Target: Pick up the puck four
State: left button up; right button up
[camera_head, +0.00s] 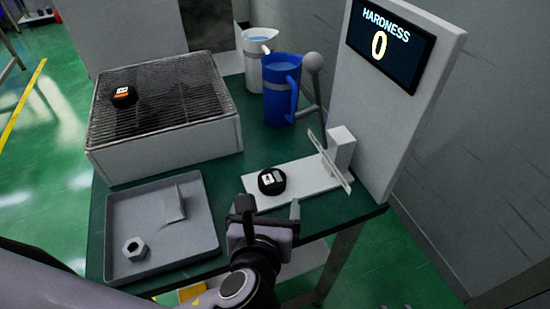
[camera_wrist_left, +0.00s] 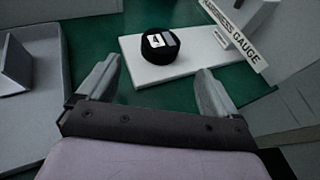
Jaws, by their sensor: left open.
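A black puck (camera_head: 271,181) with a grey and white marking on top lies on the white plate (camera_head: 305,180) of the hardness gauge. The puck also shows in the left wrist view (camera_wrist_left: 160,44), ahead of the fingers. My left gripper (camera_head: 268,207) is just in front of the puck, with its fingers apart. In the left wrist view the left gripper (camera_wrist_left: 155,88) is open and empty, and does not touch the puck. Another black puck (camera_head: 124,96) with an orange marking lies on the wire grill (camera_head: 160,95). I cannot read a number on either puck for certain. My right gripper is not in view.
A grey tray (camera_head: 205,247) with a hex nut (camera_head: 134,248) and an angled grey piece (camera_head: 178,207) lies at the front left. A blue jug (camera_head: 279,90) and a white jug (camera_head: 252,62) stand at the back. The gauge display (camera_head: 390,42) reads 0.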

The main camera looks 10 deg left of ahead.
aim_at(271, 183)
pick_arm(q)
jog(key=shift+r+x, duration=0.2)
jog(key=shift+x, duration=1.6)
jog(key=shift+r+x, duration=0.2)
jog(key=shift+x, duration=1.65)
jog(key=shift+w+a, duration=0.1)
jog(key=shift+w, duration=0.05)
